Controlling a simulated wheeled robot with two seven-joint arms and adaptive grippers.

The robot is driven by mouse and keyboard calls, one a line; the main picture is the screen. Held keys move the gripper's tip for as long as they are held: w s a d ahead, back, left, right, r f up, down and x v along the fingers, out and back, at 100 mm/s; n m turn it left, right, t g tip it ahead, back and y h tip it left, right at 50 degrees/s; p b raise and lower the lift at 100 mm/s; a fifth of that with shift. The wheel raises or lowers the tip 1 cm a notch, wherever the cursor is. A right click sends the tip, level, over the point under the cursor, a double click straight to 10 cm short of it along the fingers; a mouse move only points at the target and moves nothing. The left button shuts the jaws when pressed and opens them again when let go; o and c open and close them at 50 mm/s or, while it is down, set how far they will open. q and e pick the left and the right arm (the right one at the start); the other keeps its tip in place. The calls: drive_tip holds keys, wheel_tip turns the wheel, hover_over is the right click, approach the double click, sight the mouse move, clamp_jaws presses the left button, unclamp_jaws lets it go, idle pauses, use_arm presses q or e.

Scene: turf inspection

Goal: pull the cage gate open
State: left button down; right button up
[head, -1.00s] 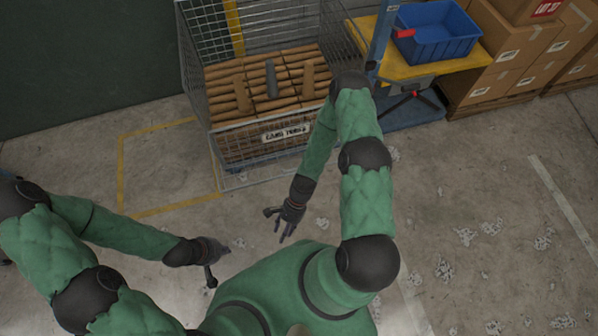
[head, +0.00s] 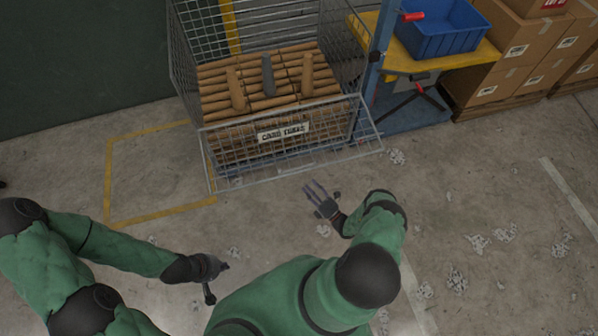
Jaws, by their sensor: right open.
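The wire cage (head: 185,75) stands at the upper middle of the head view, stacked with brown tubes. Its front mesh gate (head: 330,128) carries a white label plate (head: 283,132). The gate's lower right corner reaches out past the cage's side; I cannot tell whether it stands ajar. My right gripper (head: 315,194) is open and empty, with fingers spread, in front of the gate and apart from it. My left gripper (head: 214,282) is lower left over the floor, away from the cage; its finger opening is unclear.
A blue post (head: 376,62) and a yellow table (head: 470,60) with a blue bin (head: 440,28) stand right of the cage. Stacked cardboard boxes (head: 515,55) are further right. Yellow floor lines (head: 107,185) lie at left. The floor in front is open, with scattered pale scraps.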

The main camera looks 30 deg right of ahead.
sight(299, 168)
drive_tip(key=shift+m+t+h, duration=0.4)
drive_tip(key=shift+m+h, duration=0.1)
drive_tip(key=shift+h, duration=0.2)
drive_tip(key=x, duration=0.3)
drive_tip(key=d+x, duration=0.1)
drive_tip(key=x, duration=0.6)
drive_tip(key=shift+d+r+b, duration=0.1)
drive_tip(key=shift+d+b, duration=0.1)
drive_tip(key=shift+b, duration=0.1)
clamp_jaws()
